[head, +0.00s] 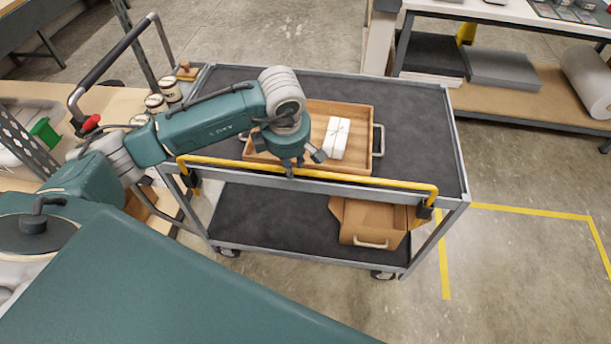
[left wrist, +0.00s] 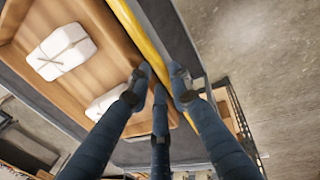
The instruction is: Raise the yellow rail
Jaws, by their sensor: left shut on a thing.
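The yellow rail (head: 375,181) runs along the near long side of a grey two-shelf cart (head: 415,105), close to the upper shelf's edge. Its ends bend down to dark mounts at the cart's sides. My left gripper (head: 290,172) reaches down over the cart and is shut on the rail left of its middle. In the left wrist view the rail (left wrist: 143,32) runs between the dark fingers of the gripper (left wrist: 163,85). The exact contact is partly hidden by the fingers. My right gripper is not in view.
A wooden tray (head: 364,155) with white tied packets (head: 337,138) stands on the upper shelf behind the rail. A brown box (head: 370,222) sits on the lower shelf's right. A bench (head: 530,105) stands at back right. Bare floor lies right of the cart.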

